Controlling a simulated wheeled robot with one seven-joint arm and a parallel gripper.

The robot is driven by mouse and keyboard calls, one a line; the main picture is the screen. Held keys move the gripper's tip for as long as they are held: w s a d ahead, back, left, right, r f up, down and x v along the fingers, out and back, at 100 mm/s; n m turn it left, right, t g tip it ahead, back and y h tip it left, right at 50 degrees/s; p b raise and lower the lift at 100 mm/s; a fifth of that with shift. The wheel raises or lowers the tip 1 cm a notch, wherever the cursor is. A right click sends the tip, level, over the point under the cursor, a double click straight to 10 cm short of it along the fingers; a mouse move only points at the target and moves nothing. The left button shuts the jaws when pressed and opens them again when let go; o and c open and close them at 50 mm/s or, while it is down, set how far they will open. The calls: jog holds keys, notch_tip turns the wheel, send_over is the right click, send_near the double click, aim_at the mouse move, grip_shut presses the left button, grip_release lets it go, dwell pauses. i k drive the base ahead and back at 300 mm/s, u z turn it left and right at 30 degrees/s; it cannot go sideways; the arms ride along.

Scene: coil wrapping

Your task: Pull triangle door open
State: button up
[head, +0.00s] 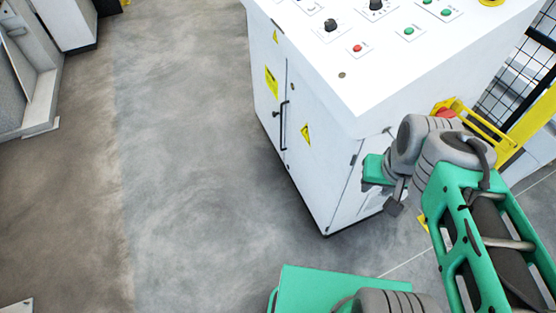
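The white control cabinet (345,185) stands at the upper centre. The door with a yellow triangle sticker (306,134) is on its left-facing side and looks shut. A black vertical handle (283,124) sits by the seam at that door's left edge. My gripper (396,200) is at the right, in front of the cabinet's near side face, well apart from the handle. Only a dark finger part shows, so its opening is unclear. Nothing is seen in it.
The cabinet top (390,60) carries several knobs and buttons. Grey concrete floor (190,180) lies clear left of the doors. A yellow frame and black mesh fence (500,90) stand at the right. Pale machinery (30,70) stands at the far left.

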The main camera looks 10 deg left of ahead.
aim_at(320, 158)
jog(key=u, duration=0.35)
jog(key=k, duration=0.6)
jog(key=u, duration=0.75)
jog(key=i, duration=0.55)
jog(key=u, duration=1)
jog(key=i, duration=1.95)
jog(key=z, duration=0.7)
